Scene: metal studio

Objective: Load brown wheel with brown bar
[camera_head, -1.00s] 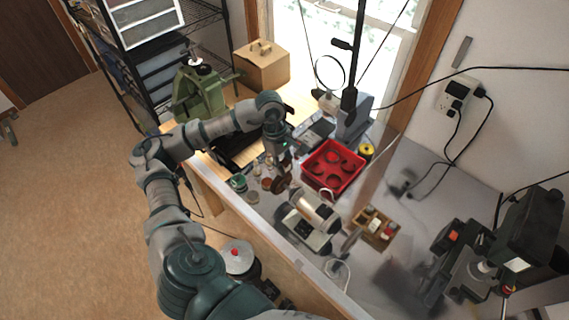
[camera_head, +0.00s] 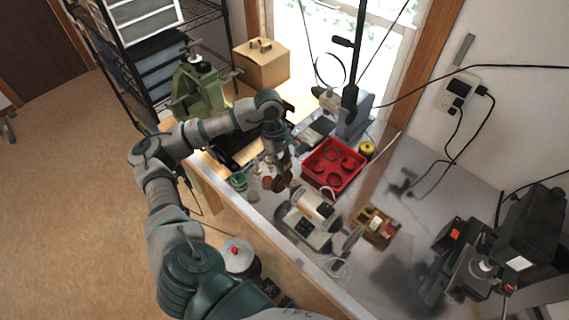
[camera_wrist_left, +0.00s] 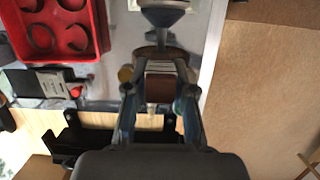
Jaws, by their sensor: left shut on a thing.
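The polishing machine (camera_head: 306,226) stands along the bench's front edge, with a brown wheel (camera_head: 281,182) at its far-left end. My left gripper (camera_head: 284,158) is just beyond that wheel, low over the bench. In the left wrist view my left gripper (camera_wrist_left: 160,92) is shut on the brown bar (camera_wrist_left: 160,88), which lies between its two fingers. A brownish round edge, seemingly the wheel (camera_wrist_left: 150,51), is right ahead of the bar. I cannot tell whether bar and wheel touch. My right gripper is not in view.
A red tray (camera_head: 318,178) with round compartments is right of my gripper. Small jars (camera_head: 240,181) stand at its left by the bench edge. A wooden box with bars (camera_head: 375,226) and a yellow spool (camera_head: 367,148) are farther right. A green machine (camera_head: 197,92) stands behind.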

